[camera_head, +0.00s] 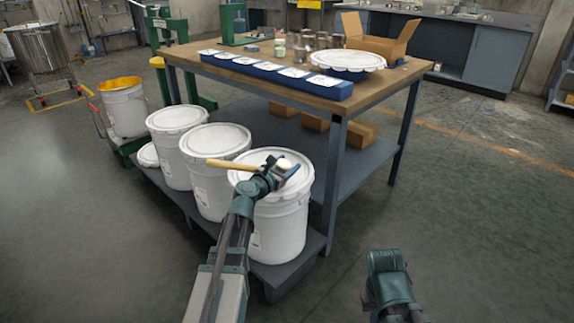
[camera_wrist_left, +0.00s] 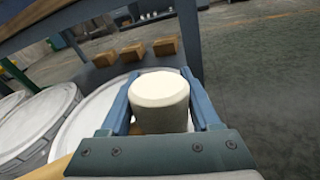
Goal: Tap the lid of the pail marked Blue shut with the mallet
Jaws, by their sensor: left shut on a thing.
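My left gripper (camera_head: 282,168) is shut on the mallet, over the lid of the nearest white pail (camera_head: 279,230). The mallet's wooden handle (camera_head: 230,164) points left across that lid's edge. Its pale head (camera_wrist_left: 160,92) sits between my blue fingers in the left wrist view. Two more lidded white pails, a middle one (camera_head: 212,180) and a farther one (camera_head: 174,155), stand in a row behind. The pail labels are too small to read, so I cannot tell which is Blue. Whether the mallet touches the lid is unclear. My right gripper (camera_head: 388,275) is low at the front, its fingers unclear.
The pails stand on a low dark platform (camera_head: 290,277) beside a workbench (camera_head: 385,80) with a blue tray (camera_head: 275,75) and a large white lid (camera_head: 347,60). A loose lid (camera_head: 148,156) lies left. An open yellow-rimmed pail (camera_head: 125,108) stands behind. The right floor is clear.

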